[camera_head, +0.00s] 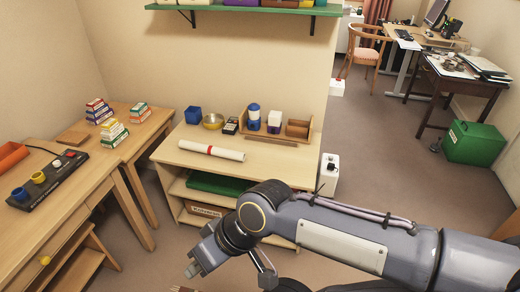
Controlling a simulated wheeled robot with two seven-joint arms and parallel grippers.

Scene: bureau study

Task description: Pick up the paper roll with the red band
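My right arm comes in from the right across the lower part of the picture. My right gripper (196,268) is in front of the shelf unit and lower in the picture, well apart from the roll. Its fingers are seen at an angle, so I cannot tell whether they are open. My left gripper is not in view.
A green shelf (240,9) hangs above. A desk (75,185) stands at left.

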